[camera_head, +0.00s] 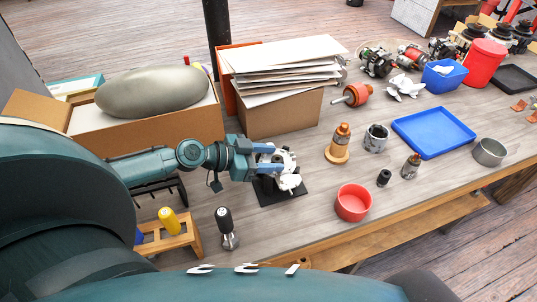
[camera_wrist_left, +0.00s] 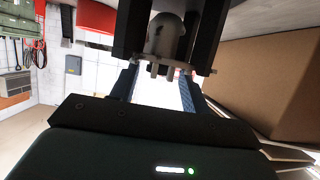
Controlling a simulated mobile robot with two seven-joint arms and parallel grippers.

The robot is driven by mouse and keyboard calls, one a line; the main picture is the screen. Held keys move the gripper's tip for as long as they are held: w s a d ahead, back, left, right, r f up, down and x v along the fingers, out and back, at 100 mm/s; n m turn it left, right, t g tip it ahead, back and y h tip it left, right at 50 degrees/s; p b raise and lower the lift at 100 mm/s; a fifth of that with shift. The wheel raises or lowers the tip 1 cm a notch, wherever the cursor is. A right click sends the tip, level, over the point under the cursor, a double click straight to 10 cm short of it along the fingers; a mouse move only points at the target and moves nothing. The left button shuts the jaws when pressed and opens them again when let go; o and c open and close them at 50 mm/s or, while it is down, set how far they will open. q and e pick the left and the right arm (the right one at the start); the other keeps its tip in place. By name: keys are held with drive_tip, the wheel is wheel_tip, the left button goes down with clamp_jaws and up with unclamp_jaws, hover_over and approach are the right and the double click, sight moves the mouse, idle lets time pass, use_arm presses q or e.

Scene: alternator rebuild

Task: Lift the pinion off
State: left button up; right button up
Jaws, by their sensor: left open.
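My left gripper (camera_head: 274,158) reaches in from the left with its blue fingers open. They are at a pale metal assembly (camera_head: 290,182) standing on a black base plate (camera_head: 269,196) near the middle of the bench. In the left wrist view, a grey rounded metal part (camera_wrist_left: 166,38) with short prongs shows between the dark bars beyond my open fingers (camera_wrist_left: 160,88). I cannot tell for sure which part is the pinion; the fingers partly hide the assembly. Whether the fingers touch it is unclear. My right gripper is not in view.
A cardboard box with stacked sheets (camera_head: 270,118) stands close behind the assembly. A black-handled tool (camera_head: 226,225) stands at front left and a red bowl (camera_head: 353,203) at right. A copper-wound part (camera_head: 338,145) and a blue tray (camera_head: 433,134) are farther right.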

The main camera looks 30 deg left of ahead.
use_arm(q)
drive_tip(key=c, duration=0.5)
clamp_jaws()
drive_tip(key=shift+r, duration=0.2)
idle(0.6)
idle(0.5)
drive_tip(key=shift+b, duration=0.3)
drive_tip(key=shift+r, duration=0.25)
idle(0.4)
